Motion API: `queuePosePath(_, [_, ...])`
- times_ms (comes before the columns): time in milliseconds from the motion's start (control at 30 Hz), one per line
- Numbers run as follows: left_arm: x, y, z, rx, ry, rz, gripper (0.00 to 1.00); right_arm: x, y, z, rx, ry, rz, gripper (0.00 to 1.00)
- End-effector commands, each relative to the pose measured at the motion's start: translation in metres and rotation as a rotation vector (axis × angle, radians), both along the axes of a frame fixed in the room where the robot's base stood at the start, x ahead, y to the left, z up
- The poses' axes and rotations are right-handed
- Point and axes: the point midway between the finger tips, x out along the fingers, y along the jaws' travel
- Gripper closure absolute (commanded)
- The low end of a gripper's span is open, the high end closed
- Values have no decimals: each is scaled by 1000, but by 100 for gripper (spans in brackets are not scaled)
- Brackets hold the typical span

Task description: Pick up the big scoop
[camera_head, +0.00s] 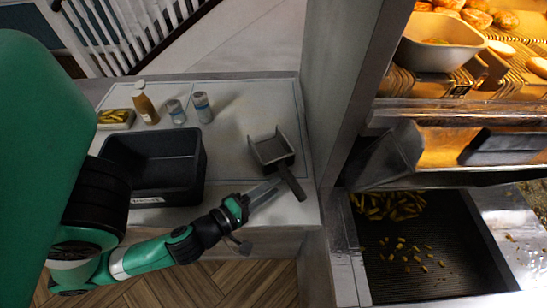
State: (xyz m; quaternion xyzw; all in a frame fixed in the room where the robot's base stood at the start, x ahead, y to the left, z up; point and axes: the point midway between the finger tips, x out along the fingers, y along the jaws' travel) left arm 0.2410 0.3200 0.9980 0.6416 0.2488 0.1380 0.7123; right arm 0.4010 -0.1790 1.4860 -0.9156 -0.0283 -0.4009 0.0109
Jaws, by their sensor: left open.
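The big scoop (271,151), a grey square pan with a dark handle (291,181), lies on the right part of the grey counter near its front edge. Its handle points toward the front right. My left gripper (270,189) reaches in from the left over the counter's front edge. It is open, with its fingertips close beside the handle, on its left. I cannot tell whether the fingers touch the handle or straddle it. My right gripper is not in view.
A black bin (152,165) stands left on the counter (228,125), with a sauce bottle (146,102), two cups (176,112) and a tray of fries (115,118) behind. A grey upright panel (330,90) rises to the right. Beyond it is a fry basin (430,270) with loose fries.

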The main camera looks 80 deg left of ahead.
Motion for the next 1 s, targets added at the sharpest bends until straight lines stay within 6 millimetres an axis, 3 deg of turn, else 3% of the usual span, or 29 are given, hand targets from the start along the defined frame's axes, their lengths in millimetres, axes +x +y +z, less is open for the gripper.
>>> queuePosePath(100, [-12,0,-11,-1,42,5,53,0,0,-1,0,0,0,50])
queuePosePath(267, [-8,3,-11,-3,44,8,53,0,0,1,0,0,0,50])
queuePosePath(400, [5,13,-12,-3,39,13,53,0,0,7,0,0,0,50])
queuePosePath(533, [27,27,-13,-2,40,12,53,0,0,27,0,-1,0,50])
queuePosePath(867, [47,35,-24,-1,41,4,53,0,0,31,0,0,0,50])
queuePosePath(1000, [68,45,-25,1,39,5,53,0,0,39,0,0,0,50])
